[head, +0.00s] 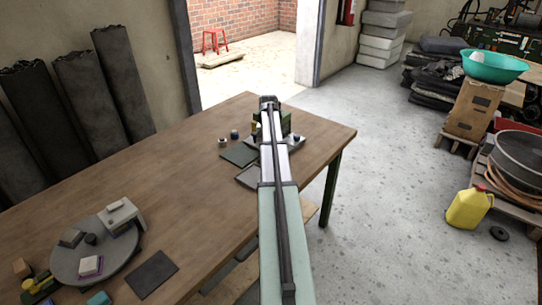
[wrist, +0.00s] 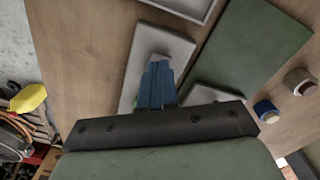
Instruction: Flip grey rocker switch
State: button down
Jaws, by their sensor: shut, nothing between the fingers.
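In the wrist view, my gripper (wrist: 157,68) is shut and empty, with its blue fingers together. They stand over a light grey rectangular plate (wrist: 178,45). A small pale raised piece (wrist: 159,56) shows at the fingertips; it may be the grey rocker switch, but its shape and tilt are partly hidden by the fingers. I cannot tell whether they touch it. In the head view, my arm reaches over the far end of the wooden table (head: 170,165) and hides the fingers.
A green plate (wrist: 255,50) lies right of the grey plate, with a blue roll (wrist: 264,108) and a tan roll (wrist: 300,82) nearby. In the head view, a round grey tray (head: 75,268) holds several small blocks at the near left. The table's middle is mostly clear.

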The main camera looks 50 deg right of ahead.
jog(key=shift+f, duration=0.9)
dwell(0.7)
jog(key=shift+r, duration=3.5)
